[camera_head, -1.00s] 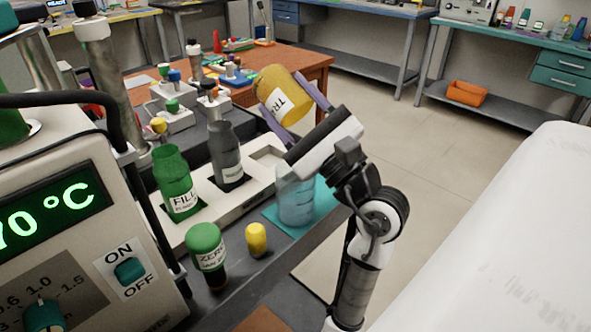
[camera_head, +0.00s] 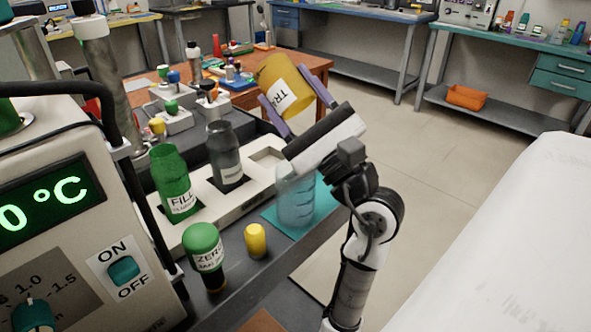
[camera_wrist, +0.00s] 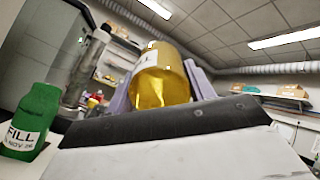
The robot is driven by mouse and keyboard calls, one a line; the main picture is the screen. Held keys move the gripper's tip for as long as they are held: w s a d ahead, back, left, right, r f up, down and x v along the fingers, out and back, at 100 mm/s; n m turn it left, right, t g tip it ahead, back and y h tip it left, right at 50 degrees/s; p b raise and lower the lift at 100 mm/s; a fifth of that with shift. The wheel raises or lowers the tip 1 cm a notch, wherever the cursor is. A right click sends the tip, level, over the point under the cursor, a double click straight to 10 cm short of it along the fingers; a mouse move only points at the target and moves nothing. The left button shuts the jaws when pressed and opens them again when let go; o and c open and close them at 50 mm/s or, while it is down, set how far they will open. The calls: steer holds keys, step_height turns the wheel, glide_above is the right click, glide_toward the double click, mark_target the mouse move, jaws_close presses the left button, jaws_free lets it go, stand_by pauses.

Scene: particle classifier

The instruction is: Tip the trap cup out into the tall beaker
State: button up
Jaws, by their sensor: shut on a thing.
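The yellow trap cup (camera_head: 281,82) has a white label reading "TRA" in the head view. My gripper (camera_head: 294,105) is shut on it, with a purple finger on either side, and holds it up in the air, tilted. I cannot tell what is inside. The clear tall beaker (camera_head: 296,206) stands upright on a teal mat (camera_head: 271,217), below my gripper. My gripper and arm hide part of its top.
A white rack (camera_head: 224,205) holds a green FILL bottle (camera_head: 175,182) and a grey bottle (camera_head: 225,155). A green ZERO bottle (camera_head: 204,250) and a small yellow vial (camera_head: 256,240) stand in front. A heater box (camera_head: 70,225) is at left.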

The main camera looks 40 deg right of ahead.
steer(key=shift+s+r+t+b, duration=0.15)
steer(key=shift+r+t+b, duration=0.3)
steer(key=shift+t, duration=0.05)
stand_by(1.1)
